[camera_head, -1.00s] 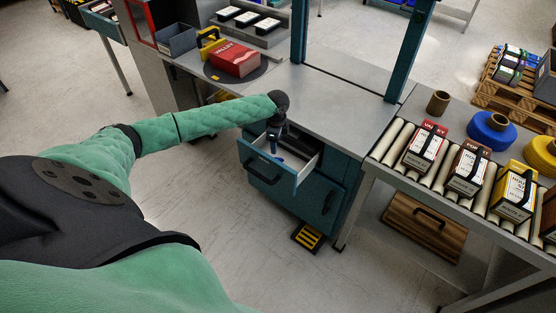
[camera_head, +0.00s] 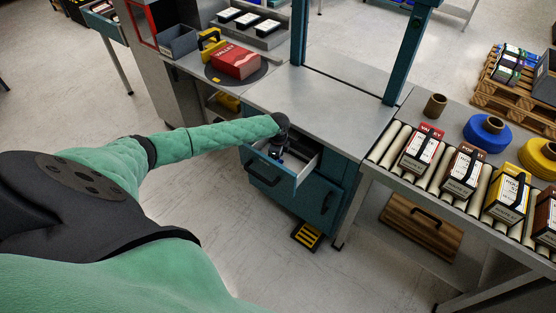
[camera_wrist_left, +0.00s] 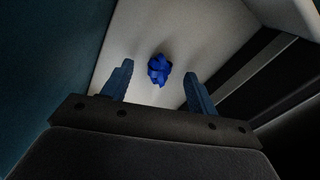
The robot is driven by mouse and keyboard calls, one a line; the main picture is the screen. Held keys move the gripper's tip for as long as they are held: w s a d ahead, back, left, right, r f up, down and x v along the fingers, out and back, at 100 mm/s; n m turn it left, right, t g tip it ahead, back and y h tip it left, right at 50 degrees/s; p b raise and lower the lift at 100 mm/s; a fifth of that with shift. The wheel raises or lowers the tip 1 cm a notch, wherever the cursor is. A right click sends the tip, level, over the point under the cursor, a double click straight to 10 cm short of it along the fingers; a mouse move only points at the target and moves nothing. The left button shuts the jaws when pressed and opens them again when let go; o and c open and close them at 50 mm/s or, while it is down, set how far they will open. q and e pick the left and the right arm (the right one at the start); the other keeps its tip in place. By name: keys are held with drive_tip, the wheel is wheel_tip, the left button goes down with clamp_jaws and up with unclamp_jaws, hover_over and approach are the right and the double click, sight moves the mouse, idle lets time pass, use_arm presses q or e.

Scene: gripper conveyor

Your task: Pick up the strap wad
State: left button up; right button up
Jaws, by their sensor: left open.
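The strap wad (camera_wrist_left: 159,70) is a small crumpled blue bundle on the pale floor of the open drawer (camera_head: 303,173). In the left wrist view it lies between and a little beyond the fingertips of my left gripper (camera_wrist_left: 157,78), which is open. The fingers do not touch it. In the head view my left gripper (camera_head: 278,155) points down into the drawer, and the wad is hidden or too small to make out there. My right gripper is not in view.
The drawer sits in a teal cabinet (camera_head: 325,200) under a grey worktop (camera_head: 320,104). A roller conveyor (camera_head: 393,146) with strapped boxes (camera_head: 423,149) stands to the right. A red box (camera_head: 236,61) is on a dark turntable at the back. Dark slots lie right of the drawer floor in the wrist view.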

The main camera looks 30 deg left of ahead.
use_arm(q)
drive_tip(key=shift+f, duration=0.1)
drive_tip(key=c, duration=1.1)
drive_tip(key=shift+c, duration=0.8)
